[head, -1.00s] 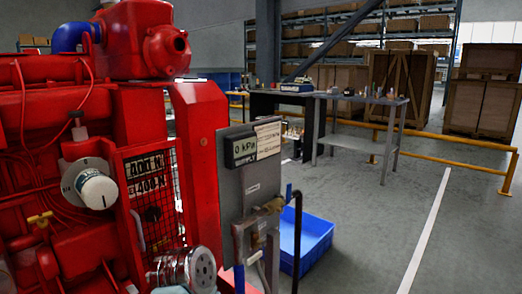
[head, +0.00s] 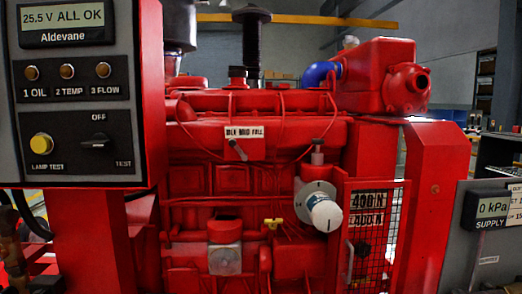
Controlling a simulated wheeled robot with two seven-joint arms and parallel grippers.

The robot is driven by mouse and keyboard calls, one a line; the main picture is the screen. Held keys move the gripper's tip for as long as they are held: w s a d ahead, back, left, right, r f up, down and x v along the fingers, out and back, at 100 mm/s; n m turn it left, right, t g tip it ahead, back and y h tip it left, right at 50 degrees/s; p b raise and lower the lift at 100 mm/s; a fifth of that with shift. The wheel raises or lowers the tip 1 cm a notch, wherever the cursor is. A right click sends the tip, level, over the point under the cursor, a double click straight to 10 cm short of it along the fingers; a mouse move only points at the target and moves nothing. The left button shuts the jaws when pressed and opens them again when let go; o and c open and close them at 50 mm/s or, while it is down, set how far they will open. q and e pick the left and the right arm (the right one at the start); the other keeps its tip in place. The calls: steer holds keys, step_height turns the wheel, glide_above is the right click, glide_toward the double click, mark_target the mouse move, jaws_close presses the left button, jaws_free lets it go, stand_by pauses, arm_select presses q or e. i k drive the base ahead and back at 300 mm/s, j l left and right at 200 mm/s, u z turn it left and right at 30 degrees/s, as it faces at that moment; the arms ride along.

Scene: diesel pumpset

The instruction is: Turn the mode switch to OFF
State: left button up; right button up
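The mode switch (head: 98,143) is a black rotary knob on the lower right of the dark control panel (head: 152,75) in the head view. The word OFF is printed above it and TEST at its lower right. Its handle lies roughly level, turned away from OFF; I cannot tell which end is the pointer. The panel's display (head: 65,20) reads 25.5 V ALL OK. Neither of my grippers is in view, and nothing touches the switch.
A yellow lamp test button (head: 41,145) sits left of the switch, below several small indicator lamps (head: 67,71). The red engine (head: 250,180) fills the middle. A grey panel with a 0 kPa display (head: 491,208) stands at the right.

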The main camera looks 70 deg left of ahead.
mark_target(100, 142)
steer(key=k+u, duration=0.35)
steer(key=k, duration=0.25)
steer(key=u, duration=2.5)
steer(key=i+j, duration=0.1)
steer(key=j, duration=0.15)
steer(key=i+j, duration=0.1)
steer(key=j, duration=0.15)
